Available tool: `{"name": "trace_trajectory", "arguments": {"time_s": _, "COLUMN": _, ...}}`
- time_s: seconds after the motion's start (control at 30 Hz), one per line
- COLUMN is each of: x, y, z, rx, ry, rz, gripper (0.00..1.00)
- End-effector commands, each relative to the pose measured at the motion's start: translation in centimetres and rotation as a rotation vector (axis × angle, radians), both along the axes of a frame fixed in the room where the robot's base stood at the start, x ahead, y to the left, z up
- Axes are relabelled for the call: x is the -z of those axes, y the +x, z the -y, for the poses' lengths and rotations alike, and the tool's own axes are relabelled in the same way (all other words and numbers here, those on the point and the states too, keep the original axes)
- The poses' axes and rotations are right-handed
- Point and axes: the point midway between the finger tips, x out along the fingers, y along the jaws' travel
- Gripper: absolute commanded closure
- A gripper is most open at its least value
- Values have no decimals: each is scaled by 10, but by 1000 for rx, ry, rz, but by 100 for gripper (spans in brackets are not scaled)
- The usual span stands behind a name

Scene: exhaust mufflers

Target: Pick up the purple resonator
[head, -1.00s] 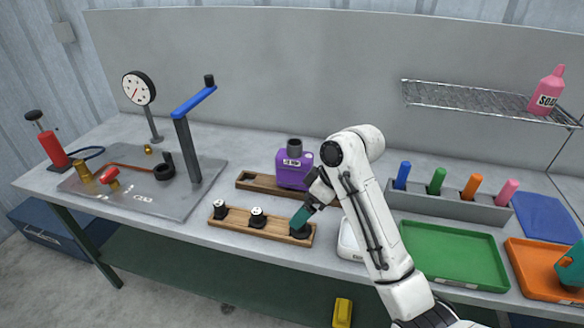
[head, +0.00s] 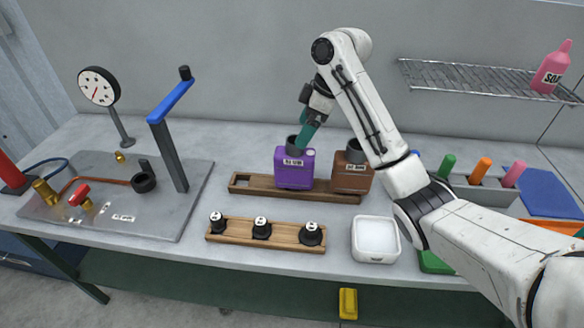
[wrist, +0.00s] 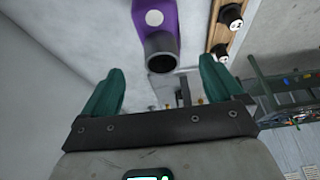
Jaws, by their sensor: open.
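The purple resonator (head: 294,167) stands upright in a slot of the dark wooden rack (head: 240,185), with a grey pipe neck on top and a white label on its front. My gripper (head: 306,136) is at the neck's upper right in the head view, its green fingers pointing down. In the wrist view my gripper (wrist: 163,85) is open and empty, its two green fingers spread wide. The purple resonator (wrist: 157,18) shows there with its dark neck opening between and beyond the fingertips. I cannot tell whether a finger touches the neck.
A brown resonator (head: 350,175) stands right beside the purple one in the same rack. In front lie a wooden strip (head: 235,230) with several black knobs and a white tray (head: 376,240). A blue-handled post (head: 172,140) rises at left. A wire shelf (head: 470,76) hangs at right.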

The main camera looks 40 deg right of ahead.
Motion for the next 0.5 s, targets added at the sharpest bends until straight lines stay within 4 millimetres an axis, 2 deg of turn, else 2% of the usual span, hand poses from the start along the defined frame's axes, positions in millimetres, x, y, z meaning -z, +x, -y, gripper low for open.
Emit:
{"name": "trace_trajectory", "arguments": {"time_s": 0.1, "x": 17, "y": 5, "z": -5, "rx": 0, "ry": 2, "rz": -3, "gripper": 6}}
{"name": "trace_trajectory", "arguments": {"time_s": 0.33, "x": 35, "y": 12, "z": -11, "rx": 0, "ry": 1, "rz": -4, "gripper": 6}}
{"name": "trace_trajectory", "arguments": {"time_s": 0.5, "x": 58, "y": 20, "z": -19, "rx": 1, "ry": 2, "rz": -3, "gripper": 6}}
